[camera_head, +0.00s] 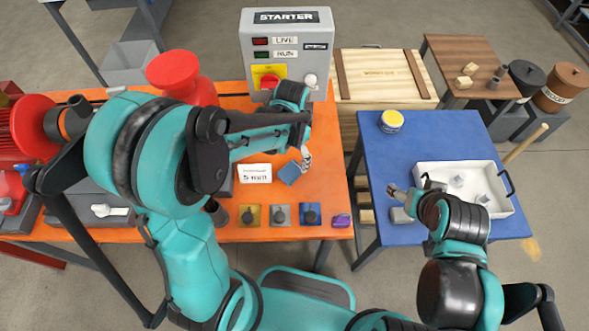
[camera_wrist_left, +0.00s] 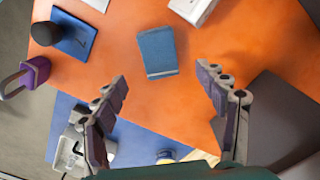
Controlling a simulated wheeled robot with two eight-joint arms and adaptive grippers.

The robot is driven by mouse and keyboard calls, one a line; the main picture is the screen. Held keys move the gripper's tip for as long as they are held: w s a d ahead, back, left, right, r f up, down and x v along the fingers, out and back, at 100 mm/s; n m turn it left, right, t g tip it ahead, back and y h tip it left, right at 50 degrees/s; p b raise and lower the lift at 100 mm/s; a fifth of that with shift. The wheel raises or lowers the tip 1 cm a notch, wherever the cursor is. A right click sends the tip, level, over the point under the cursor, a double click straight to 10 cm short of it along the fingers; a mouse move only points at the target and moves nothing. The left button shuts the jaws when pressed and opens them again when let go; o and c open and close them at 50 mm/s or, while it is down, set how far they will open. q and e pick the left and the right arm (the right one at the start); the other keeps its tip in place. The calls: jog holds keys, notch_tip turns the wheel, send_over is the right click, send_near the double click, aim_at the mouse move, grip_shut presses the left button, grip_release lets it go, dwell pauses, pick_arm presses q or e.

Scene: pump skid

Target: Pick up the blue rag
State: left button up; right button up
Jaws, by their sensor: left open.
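The blue rag (camera_head: 289,173) lies on the orange bench (camera_head: 335,185), beside the "5 mm" card. In the left wrist view the rag (camera_wrist_left: 158,52) is a small folded blue rectangle, lying flat ahead of the fingers. My left gripper (camera_head: 305,156) is above the bench just behind and right of the rag in the head view, partly hidden by its own arm. In its wrist view my left gripper (camera_wrist_left: 163,80) is open and empty, its fingers apart on either side below the rag. My right gripper (camera_head: 400,202) is low over the blue table; its jaws are too small to judge.
Plates with dark knobs (camera_head: 280,215) and a purple padlock (camera_head: 341,221) line the front edge. The starter box (camera_head: 287,50) stands behind. The blue table (camera_head: 400,155) holds a yellow tin (camera_head: 391,121) and white tray (camera_head: 430,172).

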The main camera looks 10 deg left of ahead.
aim_at(292, 169)
pick_arm(q)
notch_tip(292, 169, down, 6)
jog(key=shift+s+r+b, duration=0.1)
jog(key=shift+r+b, duration=0.05)
jog(key=shift+b, duration=0.9)
jog(key=shift+c, duration=0.3)
jog(key=c, duration=1.2)
